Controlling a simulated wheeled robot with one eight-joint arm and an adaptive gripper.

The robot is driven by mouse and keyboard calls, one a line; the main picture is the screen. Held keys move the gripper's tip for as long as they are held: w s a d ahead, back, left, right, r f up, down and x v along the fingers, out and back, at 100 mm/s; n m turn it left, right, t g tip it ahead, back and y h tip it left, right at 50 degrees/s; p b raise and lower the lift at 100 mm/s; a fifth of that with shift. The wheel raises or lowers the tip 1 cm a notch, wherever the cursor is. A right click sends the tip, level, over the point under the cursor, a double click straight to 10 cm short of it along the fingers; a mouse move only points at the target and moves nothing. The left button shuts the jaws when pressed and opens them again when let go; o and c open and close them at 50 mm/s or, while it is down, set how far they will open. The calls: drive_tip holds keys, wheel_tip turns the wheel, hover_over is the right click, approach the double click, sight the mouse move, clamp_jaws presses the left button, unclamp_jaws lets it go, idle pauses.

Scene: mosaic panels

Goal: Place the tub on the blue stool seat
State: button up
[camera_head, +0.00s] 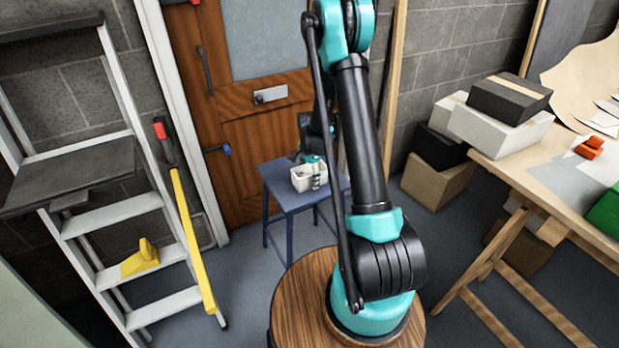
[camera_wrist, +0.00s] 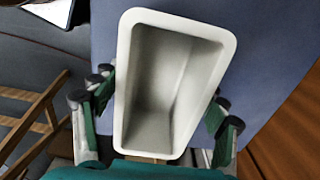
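A small cream-white tub (camera_head: 301,184) is over the blue stool seat (camera_head: 275,180). I cannot tell whether it rests on the seat or hangs just above it. In the wrist view the tub (camera_wrist: 165,95) is upright and empty, with the blue seat (camera_wrist: 265,50) under it. My gripper (camera_wrist: 160,112) has one finger on each side of the tub, close to its walls. My gripper (camera_head: 317,174) also shows at the tub in the head view. Whether the fingers press on the walls or stand slightly apart is not clear.
A brown door (camera_head: 265,125) is behind the stool. A round wooden top (camera_head: 300,300) is under my arm.

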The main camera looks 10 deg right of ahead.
drive_tip(key=shift+r, duration=0.1)
wheel_tip(320, 180, up, 12)
drive_tip(key=s+d+r+n+t, duration=0.1)
drive_tip(key=s+r+n+t, duration=0.1)
drive_tip(key=s+n, duration=0.5)
drive_tip(key=s+d+r+n+t, duration=0.2)
drive_tip(key=s+n, duration=0.5)
drive_tip(key=s, duration=1.3)
drive_tip(key=shift+s+r, duration=0.25)
drive_tip(key=shift+r, duration=0.4)
